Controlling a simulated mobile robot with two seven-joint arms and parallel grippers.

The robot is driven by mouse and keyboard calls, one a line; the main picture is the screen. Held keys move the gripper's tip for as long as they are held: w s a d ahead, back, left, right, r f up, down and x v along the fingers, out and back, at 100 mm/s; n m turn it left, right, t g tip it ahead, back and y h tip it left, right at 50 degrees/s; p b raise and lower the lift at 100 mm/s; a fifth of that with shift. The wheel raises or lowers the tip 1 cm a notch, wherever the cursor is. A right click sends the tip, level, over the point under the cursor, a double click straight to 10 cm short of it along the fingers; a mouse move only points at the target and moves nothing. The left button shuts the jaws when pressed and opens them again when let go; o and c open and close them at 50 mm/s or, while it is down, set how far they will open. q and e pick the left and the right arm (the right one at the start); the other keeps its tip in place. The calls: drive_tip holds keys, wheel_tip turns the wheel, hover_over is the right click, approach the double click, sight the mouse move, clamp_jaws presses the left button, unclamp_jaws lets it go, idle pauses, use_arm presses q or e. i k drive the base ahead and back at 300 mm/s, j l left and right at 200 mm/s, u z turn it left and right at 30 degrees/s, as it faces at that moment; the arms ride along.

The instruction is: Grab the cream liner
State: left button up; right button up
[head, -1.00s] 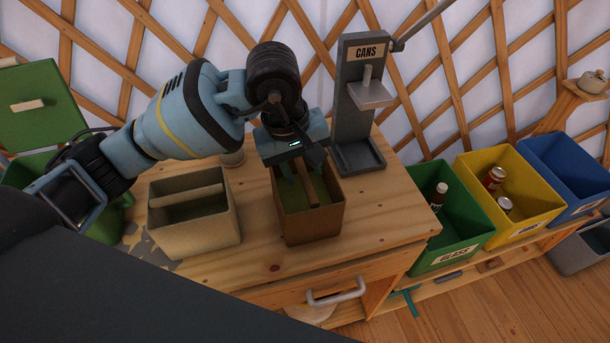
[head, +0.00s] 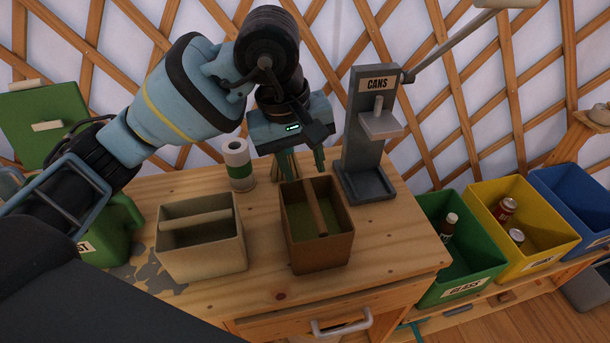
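The cream liner (head: 205,264) is an open box with a bar handle across its top, standing on the left part of the wooden bench. A similar brown liner (head: 322,256) with a wooden bar stands to its right, with a gap between them. My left gripper (head: 303,166) points down above the back of the brown liner, to the right of and higher than the cream liner. Its fingers are apart and nothing shows between them. My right gripper is not in view.
The grey CANS press (head: 364,140) is at the back right. Green (head: 462,285), yellow and blue bins stand further right.

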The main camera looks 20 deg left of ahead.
sight(200, 238)
drive_tip(key=u, duration=1.4)
